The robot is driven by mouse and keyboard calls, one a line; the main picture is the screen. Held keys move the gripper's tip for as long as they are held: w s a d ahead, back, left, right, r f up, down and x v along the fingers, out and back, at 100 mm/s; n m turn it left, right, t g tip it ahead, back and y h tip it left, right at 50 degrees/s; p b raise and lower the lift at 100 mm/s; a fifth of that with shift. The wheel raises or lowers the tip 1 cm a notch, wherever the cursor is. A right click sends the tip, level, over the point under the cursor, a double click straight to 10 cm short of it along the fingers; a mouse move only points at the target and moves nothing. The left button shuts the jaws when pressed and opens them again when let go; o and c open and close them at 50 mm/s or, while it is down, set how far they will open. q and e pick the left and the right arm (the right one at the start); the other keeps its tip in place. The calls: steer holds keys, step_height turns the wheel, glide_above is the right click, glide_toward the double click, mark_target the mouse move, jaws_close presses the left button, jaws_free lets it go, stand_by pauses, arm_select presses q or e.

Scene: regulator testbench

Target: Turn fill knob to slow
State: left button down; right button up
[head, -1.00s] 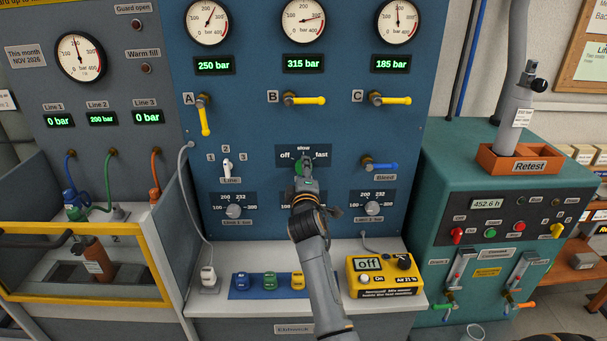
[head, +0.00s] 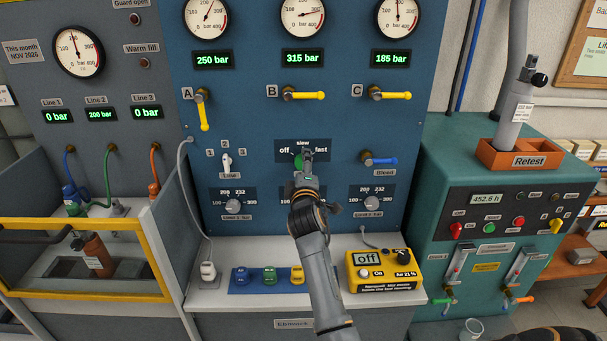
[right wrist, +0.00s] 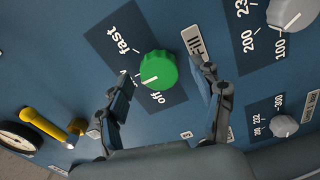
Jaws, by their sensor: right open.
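The green fill knob (right wrist: 158,70) sits on a dark label plate with "fast" and "off" beside it in the right wrist view. Its white mark points left in that view, between those two words; I cannot read a "slow" label there. In the head view the knob (head: 298,161) is partly hidden behind my right gripper (head: 307,156), and "slow" stands above it. My right gripper (right wrist: 163,76) is open, with one finger on either side of the knob. I cannot see clear contact. My left gripper is in neither view.
Yellow valve levers (head: 304,95) stick out above the fill knob, and a blue bleed lever (head: 380,160) stands to its right. Limit knobs (head: 234,207) sit below. A yellow meter (head: 384,284) stands on the white ledge under the panel.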

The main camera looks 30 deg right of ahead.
steer(key=v, duration=1.2)
steer(key=shift+d, duration=0.1)
